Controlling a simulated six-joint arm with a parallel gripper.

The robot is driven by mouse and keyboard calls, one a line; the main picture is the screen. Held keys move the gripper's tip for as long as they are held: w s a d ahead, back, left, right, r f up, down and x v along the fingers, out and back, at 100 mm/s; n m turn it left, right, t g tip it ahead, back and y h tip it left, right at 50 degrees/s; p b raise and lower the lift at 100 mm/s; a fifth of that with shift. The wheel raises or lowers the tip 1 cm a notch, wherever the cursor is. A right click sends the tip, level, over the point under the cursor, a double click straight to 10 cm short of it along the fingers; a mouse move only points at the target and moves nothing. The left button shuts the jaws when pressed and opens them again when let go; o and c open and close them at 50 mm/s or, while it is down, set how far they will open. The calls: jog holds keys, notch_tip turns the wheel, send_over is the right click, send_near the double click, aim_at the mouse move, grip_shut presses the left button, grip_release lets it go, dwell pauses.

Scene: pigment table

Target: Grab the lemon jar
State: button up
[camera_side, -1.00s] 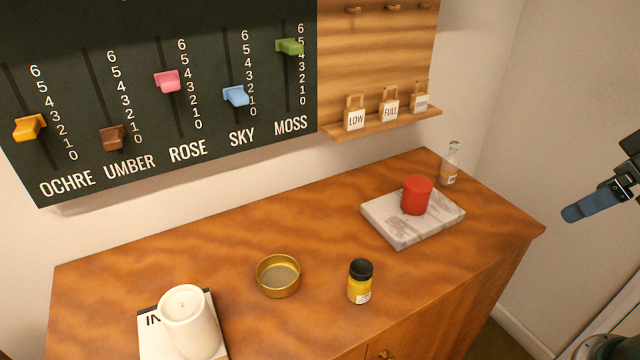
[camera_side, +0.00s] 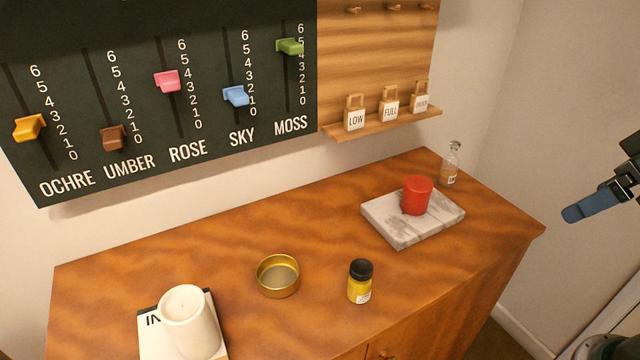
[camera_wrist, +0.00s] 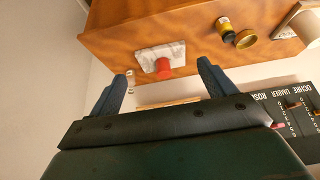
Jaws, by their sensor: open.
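The lemon jar (camera_side: 360,283) is a small yellow jar with a black lid and a white label. It stands upright near the front edge of the wooden cabinet top, right of a brass dish. It also shows in the wrist view (camera_wrist: 226,29), small and near the top. My gripper (camera_side: 574,213) is at the right edge of the side view, in the air beyond the cabinet's right end and well away from the jar. In the wrist view its two blue fingers (camera_wrist: 163,79) are spread apart with nothing between them.
A brass dish (camera_side: 278,289) and a white candle (camera_side: 188,322) on a book stand left of the jar. A red candle (camera_side: 417,196) sits on a marble slab (camera_side: 398,233), with a glass bottle (camera_side: 451,167) behind. A slider board (camera_side: 160,90) hangs on the wall.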

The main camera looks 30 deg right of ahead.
jog(key=c, duration=0.3)
jog(key=shift+w, duration=0.1)
jog(key=m+g, duration=0.6)
jog(key=m, duration=1.2)
send_over(362, 267)
notch_tip(362, 267, down, 11)
jog(key=shift+f, duration=4.3)
jog(key=shift+f, duration=0.1)
